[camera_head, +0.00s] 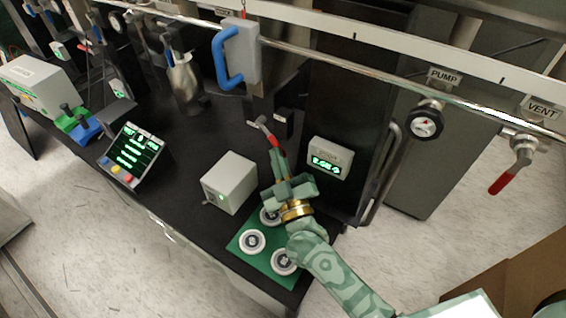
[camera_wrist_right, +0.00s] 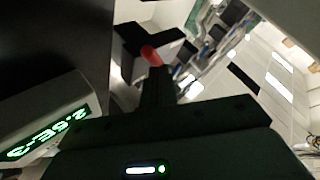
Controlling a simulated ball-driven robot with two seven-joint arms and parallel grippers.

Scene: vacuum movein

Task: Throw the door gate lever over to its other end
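The door gate lever (camera_head: 272,138) has a red handle on a metal stem, and sits at the front of the dark chamber. Its handle points down toward my right gripper (camera_head: 279,162). The red handle tip (camera_wrist_right: 151,55) also shows in the right wrist view, just beyond the fingers (camera_wrist_right: 157,88). The fingers look like one narrow column, so the gripper seems shut. It is at or very near the handle end; whether they touch I cannot tell. My left gripper is not in view.
A grey box (camera_head: 230,184) stands left of my right gripper, and a green-lit display (camera_head: 329,159) is close on its right. A green mat (camera_head: 244,247) with white round pieces lies below my wrist. A blue-handled door (camera_head: 240,52) and a long rail are above.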

